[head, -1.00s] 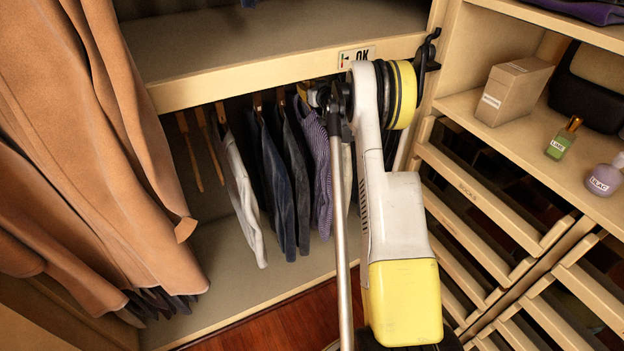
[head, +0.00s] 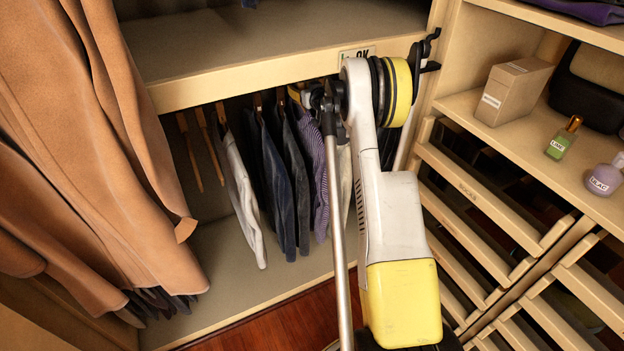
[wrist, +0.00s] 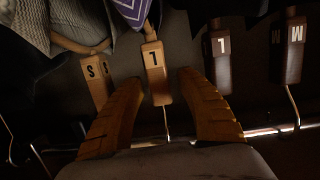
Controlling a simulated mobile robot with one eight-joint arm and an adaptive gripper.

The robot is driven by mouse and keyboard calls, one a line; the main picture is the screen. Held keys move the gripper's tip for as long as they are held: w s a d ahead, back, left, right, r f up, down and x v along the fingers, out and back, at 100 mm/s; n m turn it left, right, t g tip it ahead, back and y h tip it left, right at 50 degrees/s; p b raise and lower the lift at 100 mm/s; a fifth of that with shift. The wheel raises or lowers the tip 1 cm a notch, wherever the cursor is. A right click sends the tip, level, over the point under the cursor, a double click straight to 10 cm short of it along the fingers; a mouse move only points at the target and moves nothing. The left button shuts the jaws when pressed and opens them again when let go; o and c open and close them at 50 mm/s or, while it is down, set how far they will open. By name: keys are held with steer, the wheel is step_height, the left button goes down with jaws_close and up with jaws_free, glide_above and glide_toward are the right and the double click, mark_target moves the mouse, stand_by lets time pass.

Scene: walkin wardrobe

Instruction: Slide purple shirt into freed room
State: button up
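The purple striped shirt (head: 314,165) hangs on the low rail, to the right of dark shirts and left of a pale garment partly hidden by my arm. In the wrist view its purple and white cloth (wrist: 132,10) hangs from a wooden hanger marked L (wrist: 154,72). My gripper (wrist: 160,82) is open, one finger on each side of that hanger, with a visible gap on both sides. In the head view the gripper is mostly hidden behind my arm at the rail.
Beside the L hanger are a hanger marked S (wrist: 98,75) on the left and a dark L hanger (wrist: 217,60) on the right. Bare hangers (head: 190,150) hang left of a white garment (head: 243,200). Brown coats (head: 100,150) fill the left; drawers (head: 490,215) stand at right.

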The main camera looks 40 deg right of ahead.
steer(key=v, duration=1.2)
